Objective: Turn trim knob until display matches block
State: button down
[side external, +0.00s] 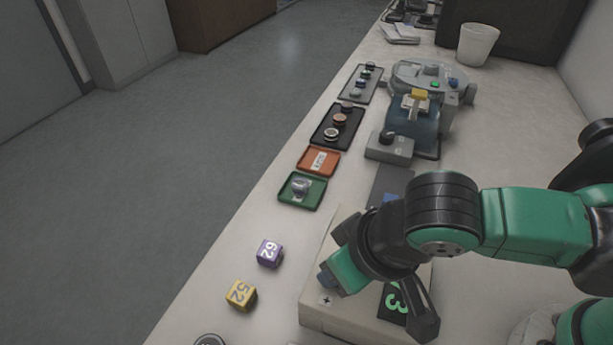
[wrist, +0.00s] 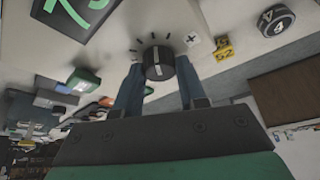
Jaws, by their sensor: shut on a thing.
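My gripper (wrist: 157,74) has its two blue fingers closed on either side of a black round trim knob (wrist: 158,55) with a white pointer line. Tick marks and a plus sign surround the knob on a pale panel. In the side external view, my gripper (side external: 328,277) hides the knob at the pale box (side external: 345,318). The display (side external: 392,300) shows green digits; a 3 is readable and the rest is covered by my arm. The display is cropped in the wrist view (wrist: 68,12). A yellow block (side external: 241,294) marked 52 and a purple block (side external: 270,253) marked 62 stand left of the box.
Green (side external: 287,198), orange (side external: 303,166) and dark trays (side external: 320,139) line the table's left edge, some holding small parts. A grey-blue press (side external: 425,125) stands behind. A white cup (side external: 478,44) is at the back.

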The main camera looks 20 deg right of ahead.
jog(key=shift+c, duration=2.4)
grip_release()
jog(key=shift+v, duration=2.8)
jog(key=shift+m+t, duration=0.4)
jog(key=shift+m, duration=0.3)
jog(key=w+d, duration=0.1)
jog(key=d, duration=0.1)
jog(key=w+d, duration=0.2)
jog(key=d, duration=0.1)
jog(key=w+d, duration=0.2)
jog(key=shift+d+r, duration=0.1)
jog(key=shift+d, duration=0.3)
jog(key=w+d+m+t+h, duration=0.1)
jog(key=w+d+t, duration=0.1)
jog(key=d, duration=1)
jog(key=shift+w+d+r+m, duration=0.2)
jog(key=shift+w+d+m, duration=0.1)
jog(key=shift+d, duration=0.05)
